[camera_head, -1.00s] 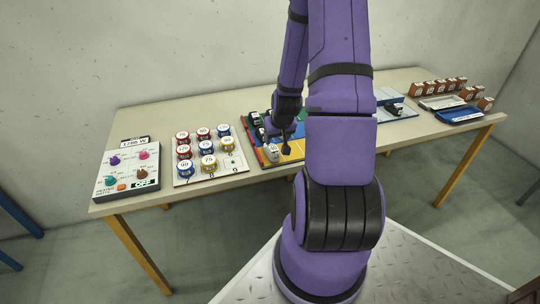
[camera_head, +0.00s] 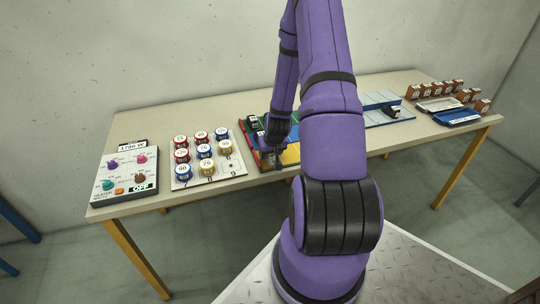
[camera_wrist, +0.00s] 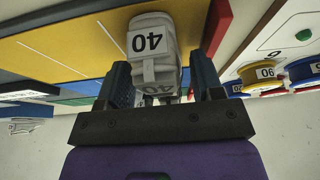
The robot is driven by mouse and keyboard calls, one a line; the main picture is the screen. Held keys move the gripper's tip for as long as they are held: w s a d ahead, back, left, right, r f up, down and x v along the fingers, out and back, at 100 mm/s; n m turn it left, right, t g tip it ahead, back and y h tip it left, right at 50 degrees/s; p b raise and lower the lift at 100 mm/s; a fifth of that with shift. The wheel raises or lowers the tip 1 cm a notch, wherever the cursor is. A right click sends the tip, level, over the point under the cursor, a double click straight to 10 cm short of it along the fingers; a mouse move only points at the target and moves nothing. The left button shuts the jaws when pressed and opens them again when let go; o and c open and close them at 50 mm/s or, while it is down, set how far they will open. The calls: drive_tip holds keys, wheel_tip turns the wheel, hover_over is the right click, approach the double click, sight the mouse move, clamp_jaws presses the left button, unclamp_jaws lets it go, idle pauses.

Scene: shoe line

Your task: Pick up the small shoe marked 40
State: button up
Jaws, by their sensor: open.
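The small shoe marked 40 (camera_wrist: 152,45) is white, with black "40" labels, and lies on a yellow area of the coloured board (camera_wrist: 75,45) in the wrist view. My gripper (camera_wrist: 160,78) is open, with one dark finger on each side of the shoe. I cannot tell whether the fingers touch it. In the head view my gripper (camera_head: 278,158) is low over the front left part of the coloured board (camera_head: 292,154), and the shoe is hidden or too small to make out there.
A dark shoe (camera_head: 253,121) stands at the back left of the board. A panel with numbered spools (camera_head: 207,168) is close on the left, with a knob box (camera_head: 125,172) beyond it. Another shoe (camera_head: 392,112), trays (camera_head: 458,117) and brown boxes (camera_head: 440,88) are to the right.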

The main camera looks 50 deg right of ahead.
drive_tip(key=shift+w+d+f, duration=0.1)
drive_tip(key=shift+w+f, duration=0.05)
drive_tip(key=shift+f, duration=0.35)
drive_tip(key=shift+c, duration=0.4)
drive_tip(key=c, duration=0.6)
drive_tip(key=shift+r, duration=0.1)
